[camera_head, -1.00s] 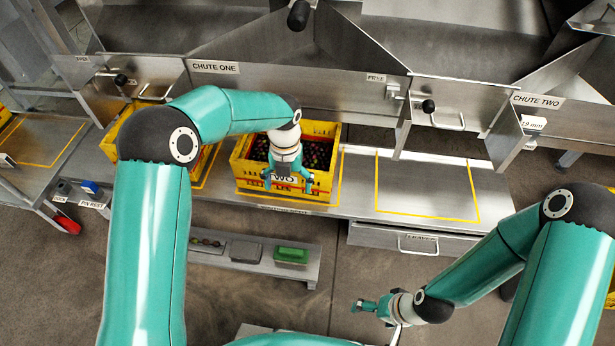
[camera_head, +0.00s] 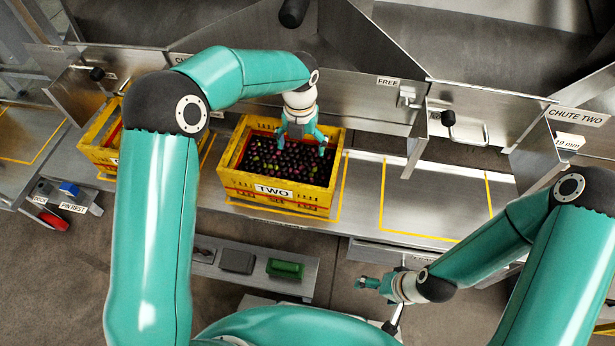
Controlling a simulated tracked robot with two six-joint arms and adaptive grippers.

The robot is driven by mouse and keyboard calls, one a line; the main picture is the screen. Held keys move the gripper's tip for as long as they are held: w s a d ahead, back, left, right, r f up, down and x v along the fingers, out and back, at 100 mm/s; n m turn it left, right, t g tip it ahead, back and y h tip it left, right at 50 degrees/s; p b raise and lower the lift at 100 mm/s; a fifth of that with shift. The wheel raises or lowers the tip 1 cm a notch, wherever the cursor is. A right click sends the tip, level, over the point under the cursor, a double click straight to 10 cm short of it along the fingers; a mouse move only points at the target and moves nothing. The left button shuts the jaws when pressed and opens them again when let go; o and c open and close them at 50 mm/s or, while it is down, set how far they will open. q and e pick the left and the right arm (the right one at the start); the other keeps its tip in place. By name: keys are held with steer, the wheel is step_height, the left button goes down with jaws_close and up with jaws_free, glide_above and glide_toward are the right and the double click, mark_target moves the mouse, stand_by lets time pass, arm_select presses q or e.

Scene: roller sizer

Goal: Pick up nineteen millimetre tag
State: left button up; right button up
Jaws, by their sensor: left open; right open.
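The nineteen millimetre tag (camera_head: 570,141) is a small white plate marked "19 mm". It hangs at the right, just below the "CHUTE TWO" label (camera_head: 578,116). My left gripper (camera_head: 304,146) is open and empty. It is over the back right part of the yellow crate marked "TWO" (camera_head: 275,203), above the dark olives; whether it touches them I cannot tell. My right gripper (camera_head: 368,284) is open and low in front of the bench, well to the left of and below the tag. Nothing shows in it.
A second yellow crate (camera_head: 100,150) stands to the left, partly behind my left arm. The yellow-outlined bay (camera_head: 430,205) right of crate "TWO" is empty. A low shelf (camera_head: 300,268) holds a green block (camera_head: 285,268) and a grey block (camera_head: 237,261). Steel chute walls rise behind.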

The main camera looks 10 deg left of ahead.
arm_select(q)
steer(key=b, duration=0.3)
glide_above(305, 181)
step_height(305, 181, down, 11)
steer(key=shift+r, duration=0.2)
step_height(305, 181, down, 5)
steer(key=b, duration=0.2)
steer(key=shift+b, duration=0.35)
steer(key=c, duration=1.1)
